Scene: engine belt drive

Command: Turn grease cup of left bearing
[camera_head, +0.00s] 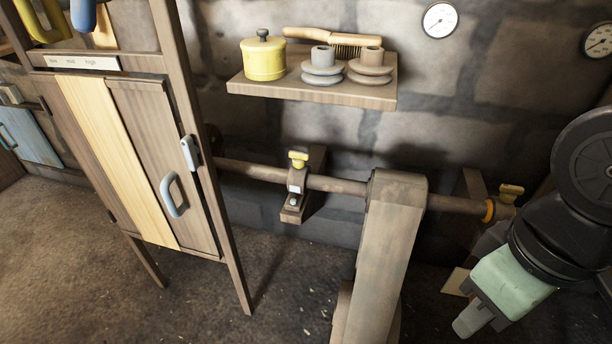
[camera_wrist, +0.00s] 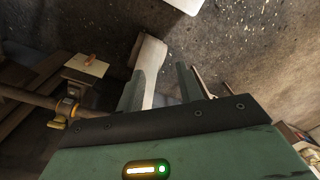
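A second, darker yellow grease cup (camera_head: 511,191) sits on the right bearing, beside an orange ring. A yellow cup by an orange ring (camera_wrist: 58,122) also shows at the left of the wrist view, apart from the fingers. My gripper (camera_head: 474,318) hangs at the lower right, far from the left bearing. In the wrist view its two fingers (camera_wrist: 160,88) stand apart with nothing held.
A shelf (camera_head: 310,92) above holds a yellow pot (camera_head: 263,58), a brush (camera_head: 335,40) and two pulleys. A wooden cabinet (camera_head: 140,150) stands left. Floor in front of the left bearing is clear.

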